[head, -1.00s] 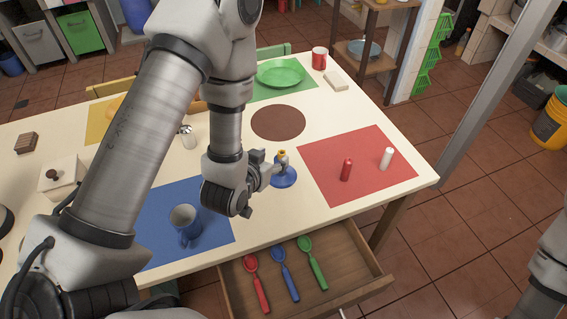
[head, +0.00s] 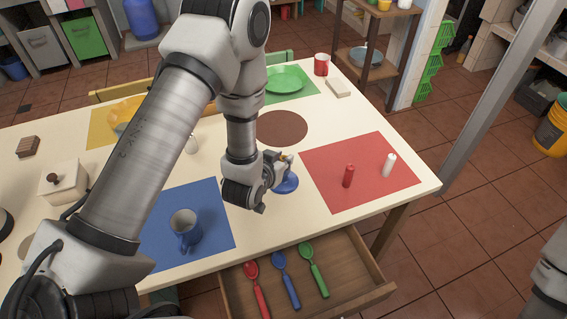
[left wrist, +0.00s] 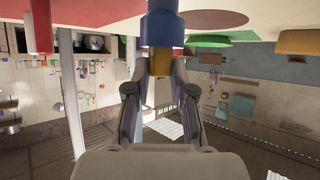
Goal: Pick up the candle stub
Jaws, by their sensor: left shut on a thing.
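The candle stub is yellow and short. In the left wrist view, which is upside down, the stub (left wrist: 160,63) sits between the two fingers of my left gripper (left wrist: 160,85) and against the end of the blue candle holder (left wrist: 163,30). In the head view my left gripper (head: 283,158) is at the top of the blue holder (head: 286,184), mostly hiding the stub. The gripper is shut on the stub. The holder stands on the table left of the red mat. My right gripper is outside both views.
A blue mug (head: 184,230) is on the blue mat (head: 215,195). An open drawer (head: 350,260) below holds several colored spoons. A brown round mat (head: 283,127) lies behind.

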